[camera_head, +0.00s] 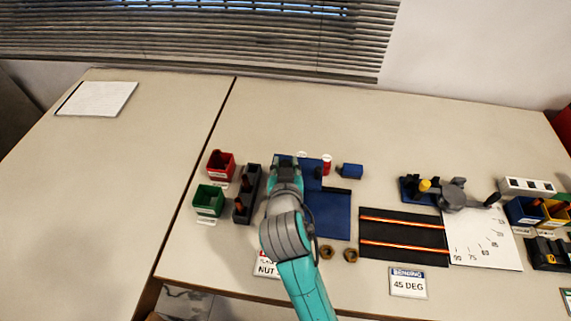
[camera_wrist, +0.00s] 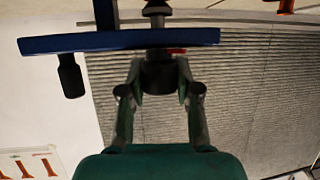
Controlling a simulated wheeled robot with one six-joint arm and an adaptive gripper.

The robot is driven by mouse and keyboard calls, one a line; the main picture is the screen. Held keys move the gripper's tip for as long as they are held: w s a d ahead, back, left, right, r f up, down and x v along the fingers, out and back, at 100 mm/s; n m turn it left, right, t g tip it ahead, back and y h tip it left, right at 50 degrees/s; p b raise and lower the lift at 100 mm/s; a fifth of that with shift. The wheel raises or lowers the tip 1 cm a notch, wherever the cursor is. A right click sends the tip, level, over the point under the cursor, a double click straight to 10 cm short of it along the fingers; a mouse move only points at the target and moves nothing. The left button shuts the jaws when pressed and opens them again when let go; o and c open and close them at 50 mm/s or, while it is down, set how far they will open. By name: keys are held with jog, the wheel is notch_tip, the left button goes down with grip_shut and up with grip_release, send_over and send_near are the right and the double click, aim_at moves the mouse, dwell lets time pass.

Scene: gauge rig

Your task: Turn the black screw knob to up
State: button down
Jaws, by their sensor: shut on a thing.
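In the wrist view the black screw knob (camera_wrist: 158,76) sits between the two fingertips of my gripper (camera_wrist: 160,84), which is shut on it. The knob is on a dark screw shaft beside a blue bar (camera_wrist: 110,41). Another black knob or handle (camera_wrist: 70,76) sticks out from the bar at the left, apart from my fingers. In the head view my arm covers the gripped knob and my gripper's fingers. The blue plate (camera_head: 335,218) of the rig lies to the right of my arm. Which way the knob is turned cannot be told.
A red bin (camera_head: 220,165), a green bin (camera_head: 208,200) and a dark holder (camera_head: 247,195) stand left of my arm. A blue cylinder (camera_head: 350,171) lies behind the plate. Brass nuts (camera_head: 326,252) lie in front. A grey bender (camera_head: 453,193) stands right. The left table is mostly clear.

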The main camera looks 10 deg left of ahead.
jog(key=n+g+y, duration=0.1)
jog(key=n+y, duration=0.1)
jog(key=y, duration=0.1)
jog(key=n+g+y, duration=0.1)
jog(key=n+y, duration=0.1)
jog(key=n, duration=0.1)
jog(key=shift+w+d+y, duration=0.1)
jog(key=shift+y, duration=0.3)
jog(key=shift+n+g+y, duration=1.1)
jog(key=shift+n+y, duration=0.3)
jog(key=shift+n, duration=0.2)
jog(key=shift+n+g, duration=0.3)
jog(key=shift+g, duration=0.1)
jog(key=c, duration=0.8)
grip_release()
jog(key=v, duration=1.2)
jog(key=shift+f, duration=0.15)
